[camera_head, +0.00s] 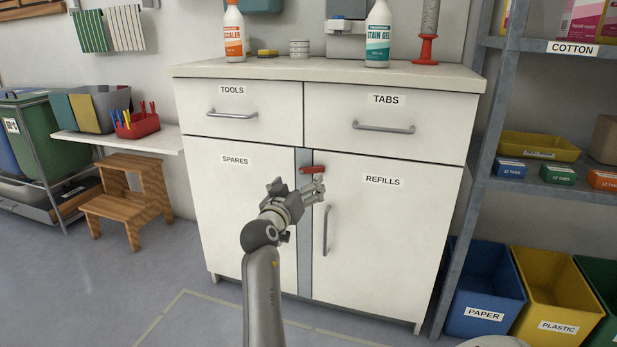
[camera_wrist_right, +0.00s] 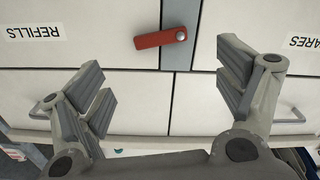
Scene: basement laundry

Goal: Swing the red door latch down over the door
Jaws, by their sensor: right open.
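The red latch (camera_head: 313,169) is a short bar on the grey strip (camera_head: 305,260) between the SPARES door (camera_head: 235,200) and the REFILLS door (camera_head: 385,230). It lies nearly level, its free end pointing right and slightly up over the REFILLS edge. The right wrist view is upside down; there the latch (camera_wrist_right: 160,38) shows its round pivot at the strip end. My right gripper (camera_head: 298,187) is open and empty in front of the strip, just below the latch in the head view. In the wrist view the latch appears beyond the spread fingers (camera_wrist_right: 165,88), apart from them. My left gripper is out of view.
The REFILLS handle (camera_head: 326,230) stands out right of my gripper. Drawer handles (camera_head: 384,128) project above. A metal shelf (camera_head: 475,150) and bins (camera_head: 485,290) flank the cabinet on the right; a wooden step stool (camera_head: 125,200) stands left. The floor before the cabinet is clear.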

